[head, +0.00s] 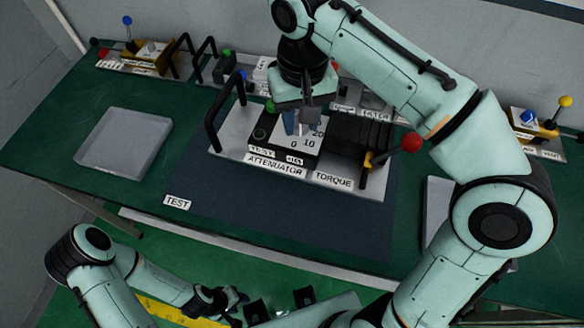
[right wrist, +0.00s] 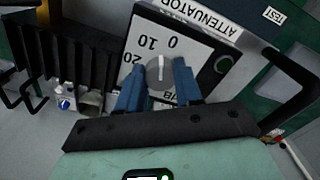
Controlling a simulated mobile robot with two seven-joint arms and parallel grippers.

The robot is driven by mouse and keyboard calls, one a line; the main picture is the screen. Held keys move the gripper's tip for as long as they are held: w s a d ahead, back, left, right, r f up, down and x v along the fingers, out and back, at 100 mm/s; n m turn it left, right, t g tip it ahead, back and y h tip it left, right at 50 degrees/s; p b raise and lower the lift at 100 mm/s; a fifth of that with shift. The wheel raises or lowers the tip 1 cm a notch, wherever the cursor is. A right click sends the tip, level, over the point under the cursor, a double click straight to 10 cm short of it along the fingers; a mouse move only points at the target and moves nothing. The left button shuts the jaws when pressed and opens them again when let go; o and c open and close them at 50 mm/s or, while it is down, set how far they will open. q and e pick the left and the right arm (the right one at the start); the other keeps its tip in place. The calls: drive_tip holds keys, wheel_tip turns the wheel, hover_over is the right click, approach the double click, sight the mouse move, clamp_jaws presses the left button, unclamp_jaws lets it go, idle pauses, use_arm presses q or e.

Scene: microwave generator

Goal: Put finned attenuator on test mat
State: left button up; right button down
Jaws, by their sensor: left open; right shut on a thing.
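The finned attenuator (head: 335,175) has a grey base plate, black fins (head: 362,132), a white dial face, and a black handle (head: 214,118) at its left. It rests over the back part of the dark blue test mat (head: 290,220), which carries a TEST label (head: 177,202). My right gripper (head: 300,128) is above the dial, its blue fingers shut on the grey dial knob (right wrist: 158,72), seen in the right wrist view between the fingertips (right wrist: 158,85). My left gripper (head: 280,302) is open and empty at the bottom, in front of the table.
A grey tray (head: 124,140) lies on the green table at the left. Another grey tray (head: 437,215) is partly hidden behind my right arm. A red-ball lever (head: 411,142) sticks out at the attenuator's right. Other instruments stand along the back. The mat's front is clear.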

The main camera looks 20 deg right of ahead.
sight(301, 140)
use_arm(q)
drive_tip(key=shift+s+f+b, duration=0.4)
drive_tip(key=shift+f+b, duration=0.3)
drive_tip(key=shift+f, duration=0.15)
drive_tip(key=shift+s+f+b, duration=0.4)
drive_tip(key=shift+f+b, duration=0.25)
drive_tip(key=shift+f, duration=0.25)
drive_tip(key=shift+s+f+b, duration=0.4)
drive_tip(key=shift+f+b, duration=0.3)
drive_tip(key=shift+f, duration=0.15)
use_arm(e)
drive_tip(key=shift+s+d+f, duration=0.1)
drive_tip(key=shift+s+f, duration=0.05)
drive_tip(key=shift+f, duration=8.9)
drive_tip(key=shift+f, duration=0.1)
drive_tip(key=c, duration=1.2)
unclamp_jaws()
drive_tip(key=shift+f, duration=0.15)
drive_tip(key=o, duration=0.4)
use_arm(q)
drive_tip(key=shift+f, duration=0.1)
use_arm(e)
drive_tip(key=shift+o, duration=0.2)
